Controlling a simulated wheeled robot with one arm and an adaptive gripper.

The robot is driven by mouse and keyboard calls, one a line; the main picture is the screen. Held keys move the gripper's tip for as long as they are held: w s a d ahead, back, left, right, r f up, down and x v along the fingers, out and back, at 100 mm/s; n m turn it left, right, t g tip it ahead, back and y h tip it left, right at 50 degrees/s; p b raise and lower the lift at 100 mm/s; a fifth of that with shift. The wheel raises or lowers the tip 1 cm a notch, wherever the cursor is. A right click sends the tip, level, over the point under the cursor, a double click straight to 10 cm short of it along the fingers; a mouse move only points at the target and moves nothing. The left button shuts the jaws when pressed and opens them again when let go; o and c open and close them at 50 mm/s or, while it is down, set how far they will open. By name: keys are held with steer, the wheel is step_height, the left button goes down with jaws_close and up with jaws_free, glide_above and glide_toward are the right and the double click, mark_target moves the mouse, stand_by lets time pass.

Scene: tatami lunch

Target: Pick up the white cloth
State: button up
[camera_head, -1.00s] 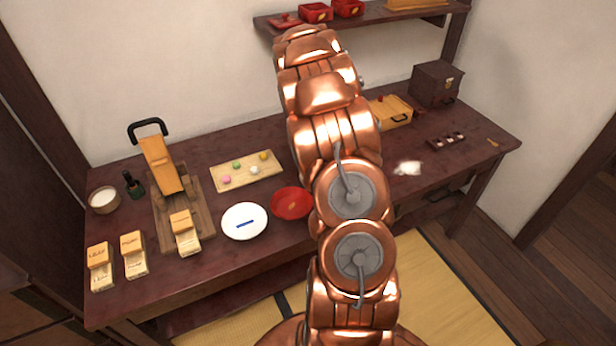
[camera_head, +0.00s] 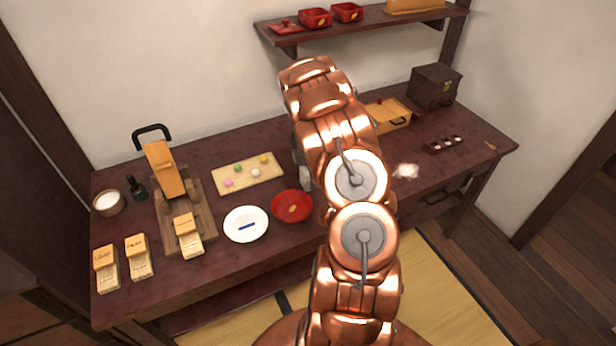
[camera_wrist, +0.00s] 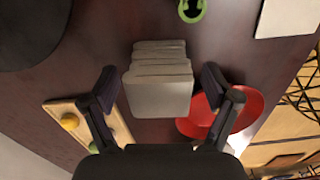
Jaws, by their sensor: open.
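A pale, layered white stack that looks like the folded white cloth (camera_wrist: 160,97) lies in the middle of the wrist view, between my fingers. My gripper (camera_wrist: 160,76) is open, with one finger on each side of it and a gap to each. A small pale part of the cloth (camera_head: 304,179) shows at the left edge of my arm in the head view; the rest is hidden. My gripper is hidden there too. A small white fluffy patch (camera_head: 405,171) lies right of my arm; I cannot tell what it is.
The red dish (camera_wrist: 244,108) is close beside my right finger in the wrist view. The board with sweets (camera_wrist: 68,108) is beside my left finger. A green ring-shaped thing (camera_wrist: 192,10) and a dark round thing (camera_wrist: 30,30) lie beyond the cloth.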

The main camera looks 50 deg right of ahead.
steer(key=shift+f, duration=0.25)
steer(key=c, duration=1.2)
